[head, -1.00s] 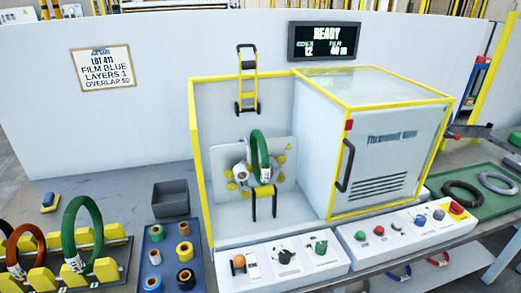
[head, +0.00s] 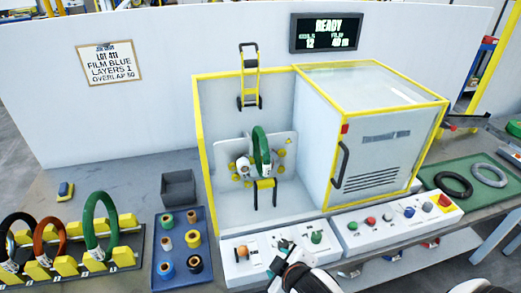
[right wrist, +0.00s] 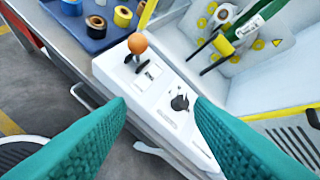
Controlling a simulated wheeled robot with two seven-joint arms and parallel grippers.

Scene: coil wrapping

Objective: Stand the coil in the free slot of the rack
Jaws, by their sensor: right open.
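A green coil (head: 261,152) stands upright in the wrapping machine, around the ring area and above a black and yellow support; its lower part also shows at the top of the right wrist view (right wrist: 252,30). The rack (head: 124,254) with yellow blocks is at the lower left, holding a black coil (head: 6,240), a red coil (head: 37,240) and another green coil (head: 88,222). I cannot clearly tell which slot is free. My right gripper (right wrist: 159,100) is open and empty, its teal fingers above the control panel. My left gripper is not in view.
The control panel (head: 240,262) with an orange-knobbed lever (head: 242,252) runs along the machine's front. A blue tray (head: 180,277) of film rolls and a grey bin (head: 178,188) stand between rack and machine. A yellow-framed cabinet (head: 375,150) is on the right.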

